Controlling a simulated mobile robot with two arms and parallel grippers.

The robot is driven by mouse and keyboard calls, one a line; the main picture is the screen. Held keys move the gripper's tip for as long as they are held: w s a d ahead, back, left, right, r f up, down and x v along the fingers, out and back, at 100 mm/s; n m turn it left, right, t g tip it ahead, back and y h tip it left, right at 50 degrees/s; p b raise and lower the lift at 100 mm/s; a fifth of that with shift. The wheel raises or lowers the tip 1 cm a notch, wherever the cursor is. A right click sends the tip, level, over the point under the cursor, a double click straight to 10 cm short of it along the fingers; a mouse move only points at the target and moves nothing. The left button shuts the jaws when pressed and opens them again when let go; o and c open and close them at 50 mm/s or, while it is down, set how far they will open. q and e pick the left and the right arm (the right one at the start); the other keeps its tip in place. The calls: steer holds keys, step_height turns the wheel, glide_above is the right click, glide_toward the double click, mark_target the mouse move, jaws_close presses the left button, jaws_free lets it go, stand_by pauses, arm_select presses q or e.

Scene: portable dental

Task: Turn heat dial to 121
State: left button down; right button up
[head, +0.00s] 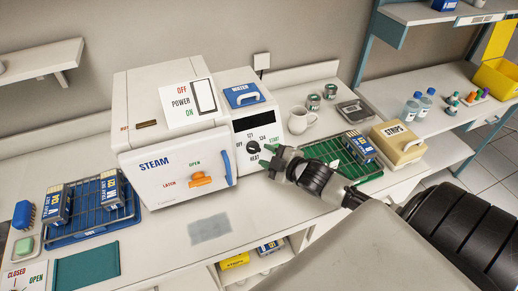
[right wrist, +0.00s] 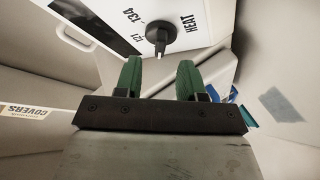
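The heat dial (head: 252,147) is a black knob on the white front panel of the steam machine (head: 140,94), near the printed words 121, 134 and HEAT. In the right wrist view the dial (right wrist: 160,36) juts out from the panel, just beyond my fingertips. My right gripper (head: 266,156) reaches in from the right and faces the dial. In the right wrist view its two green fingers (right wrist: 160,62) are apart with nothing between them, and the knob lines up with the gap. I cannot tell which mark the dial points at. My left gripper is not in view.
A blue handle (head: 227,163) and an orange latch (head: 201,180) are on the machine's door, left of the dial. A white mug (head: 301,121) and a green rack (head: 328,151) with a pouch stand to the right. The counter in front has a grey patch (head: 210,228).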

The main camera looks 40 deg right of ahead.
mark_target(256, 150)
steer(key=shift+x, duration=2.05)
jaws_close()
